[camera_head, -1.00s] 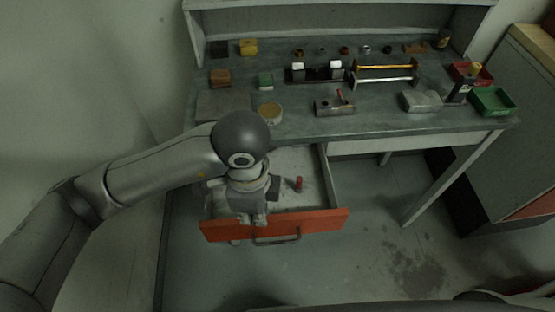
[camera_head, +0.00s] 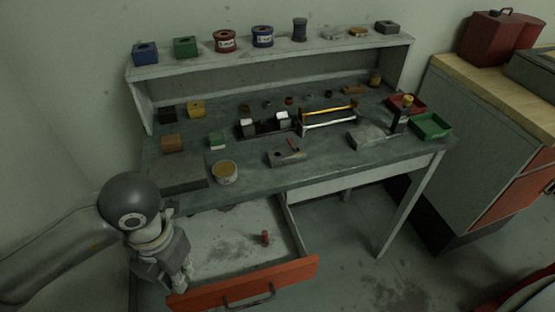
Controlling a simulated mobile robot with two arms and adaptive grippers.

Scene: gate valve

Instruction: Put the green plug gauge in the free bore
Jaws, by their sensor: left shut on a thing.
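My left gripper (camera_head: 177,272) hangs over the left front part of an open drawer, near its front edge. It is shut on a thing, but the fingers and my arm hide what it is. I see no green plug gauge in the open. A red plug-like piece (camera_head: 265,238) stands in the drawer, to the right of my gripper. A grey block (camera_head: 287,158) lies on the bench with a dark hole in its top and a red-handled piece (camera_head: 294,144) sticking up at an angle beside the hole. My right gripper is not in view.
The drawer's red front (camera_head: 245,286) stands pulled out below the bench (camera_head: 300,178). A round tin (camera_head: 225,173) is at the bench's front edge, above the drawer. A dark rack (camera_head: 265,128), a grey block (camera_head: 367,138) and a green tray (camera_head: 432,126) stand farther back or right.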

